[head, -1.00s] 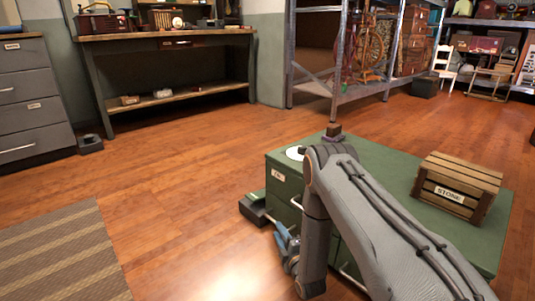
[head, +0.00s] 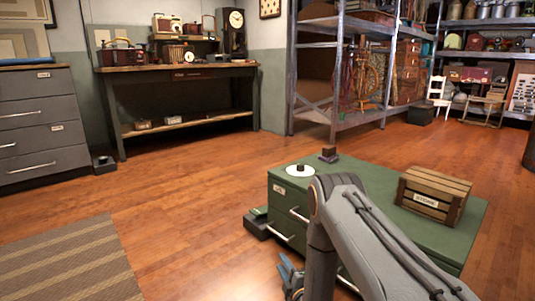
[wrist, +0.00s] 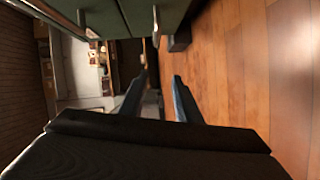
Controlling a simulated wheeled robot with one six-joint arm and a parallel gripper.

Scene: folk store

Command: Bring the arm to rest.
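My arm reaches over the green cabinet (head: 375,187) from the lower right in the head view and bends down in front of it. My gripper (head: 287,268) hangs low beside the cabinet's drawer front, partly cut off by the lower picture edge. In the wrist view my gripper (wrist: 156,95) shows two fingers apart, with nothing seen between them. The cabinet's drawer fronts with handles (wrist: 140,15) show at the top of the wrist view, close to the fingers.
A wooden crate (head: 432,194), a white disc (head: 299,171) and a small dark block (head: 329,154) are on the cabinet. A workbench (head: 180,71), grey drawers (head: 40,128) and metal shelving (head: 338,75) stand behind. Wooden floor (head: 190,190) is clear around a striped mat (head: 70,262).

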